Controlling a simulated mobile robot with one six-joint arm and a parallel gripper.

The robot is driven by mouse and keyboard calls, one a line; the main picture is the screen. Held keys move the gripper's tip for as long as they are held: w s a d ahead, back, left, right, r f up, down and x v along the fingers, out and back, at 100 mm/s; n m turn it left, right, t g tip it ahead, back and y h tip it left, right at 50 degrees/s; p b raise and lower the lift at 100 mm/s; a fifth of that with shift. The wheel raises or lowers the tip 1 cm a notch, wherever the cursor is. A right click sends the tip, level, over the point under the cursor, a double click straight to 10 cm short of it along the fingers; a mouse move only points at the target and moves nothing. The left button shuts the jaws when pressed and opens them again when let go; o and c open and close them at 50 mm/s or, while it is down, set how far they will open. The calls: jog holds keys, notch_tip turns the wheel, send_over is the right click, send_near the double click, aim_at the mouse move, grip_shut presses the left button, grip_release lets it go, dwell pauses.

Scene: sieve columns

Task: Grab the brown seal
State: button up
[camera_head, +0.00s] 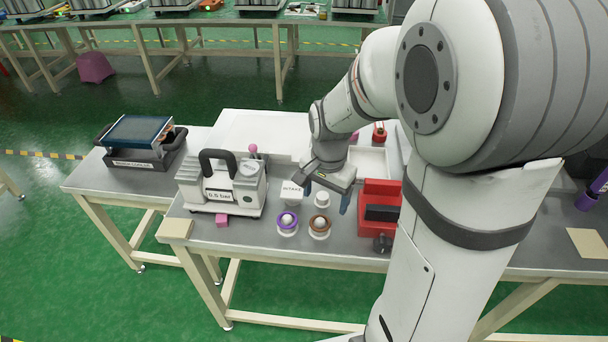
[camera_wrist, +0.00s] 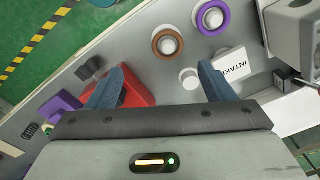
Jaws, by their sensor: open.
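The brown seal (camera_head: 319,236) is a ring around a pale round-topped post near the front edge of the grey table. It also shows in the wrist view (camera_wrist: 154,43), at the upper middle beyond my fingertips. My gripper (camera_head: 322,192) is open and empty, above the table and behind the seal in the head view. In the wrist view its two blue fingers (camera_wrist: 161,70) stand wide apart, and the seal lies ahead of the gap. They do not touch the seal.
A purple ring (camera_head: 287,233) on a similar post stands left of the seal. A white INTAKE block (camera_head: 291,190) and a small white cylinder (camera_head: 322,199) are close to my gripper. A red device (camera_head: 379,190) stands right, a pump with a gauge (camera_head: 222,187) left.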

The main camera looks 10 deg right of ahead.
aim_at(320, 220)
jog(key=shift+m, duration=0.7)
jog(key=f, duration=0.3)
jog(key=w+f, duration=0.1)
jog(key=f, duration=0.6)
jog(key=shift+w+a+f, duration=0.1)
jog(key=shift+w+f, duration=0.05)
jog(key=shift+w, duration=0.25)
jog(key=c, duration=1)
